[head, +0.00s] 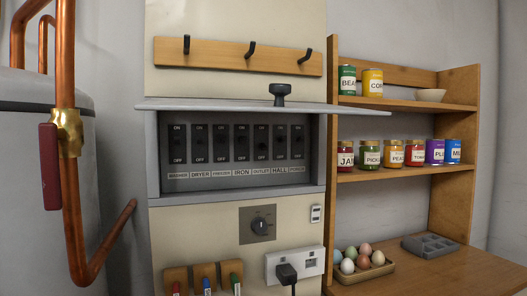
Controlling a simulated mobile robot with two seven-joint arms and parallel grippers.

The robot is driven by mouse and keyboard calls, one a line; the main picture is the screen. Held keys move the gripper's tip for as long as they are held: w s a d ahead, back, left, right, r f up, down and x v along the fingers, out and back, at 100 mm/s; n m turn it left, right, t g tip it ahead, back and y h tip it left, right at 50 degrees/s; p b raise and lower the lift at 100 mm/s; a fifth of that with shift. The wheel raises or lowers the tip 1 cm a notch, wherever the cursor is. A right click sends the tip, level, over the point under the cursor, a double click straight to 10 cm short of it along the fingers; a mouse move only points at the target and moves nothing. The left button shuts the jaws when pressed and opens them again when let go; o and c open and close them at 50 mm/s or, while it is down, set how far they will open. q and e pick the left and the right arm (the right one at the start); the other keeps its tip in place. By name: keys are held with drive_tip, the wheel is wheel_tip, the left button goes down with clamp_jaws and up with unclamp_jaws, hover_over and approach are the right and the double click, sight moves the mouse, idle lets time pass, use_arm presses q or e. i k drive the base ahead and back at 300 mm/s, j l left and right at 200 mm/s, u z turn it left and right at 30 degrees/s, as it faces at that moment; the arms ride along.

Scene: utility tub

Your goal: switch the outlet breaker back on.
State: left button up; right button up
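The breaker box (153,165) is on the wall in the middle of the head view. Its flap (230,106) is raised and sticks out above the switches, with a black knob (280,92) on it. Inside is a row of several dark switches marked ON at the top and OFF at the bottom. The outlet breaker (261,143) is the fifth from the left, above the OUTLET label (261,171). Its lever position is too small and dark to tell for certain. Neither of my grippers is in view.
A hook rail (220,54) is above the box. Below are a dial (261,225) and a wall socket (310,262) with a black plug (287,272). Copper pipes (68,170) with a red valve handle (49,165) stand left. A wooden shelf (400,104) with cans and jars stands right.

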sight(264, 147)
drive_tip(key=l+u, duration=0.2)
drive_tip(key=l, duration=0.3)
drive_tip(key=l+u, duration=0.25)
drive_tip(key=l, duration=0.3)
drive_tip(key=l+u, duration=0.2)
drive_tip(key=l, duration=0.35)
drive_tip(key=l+u, duration=0.25)
drive_tip(key=l, duration=0.25)
drive_tip(key=k+l+u, duration=0.2)
drive_tip(key=l, duration=0.3)
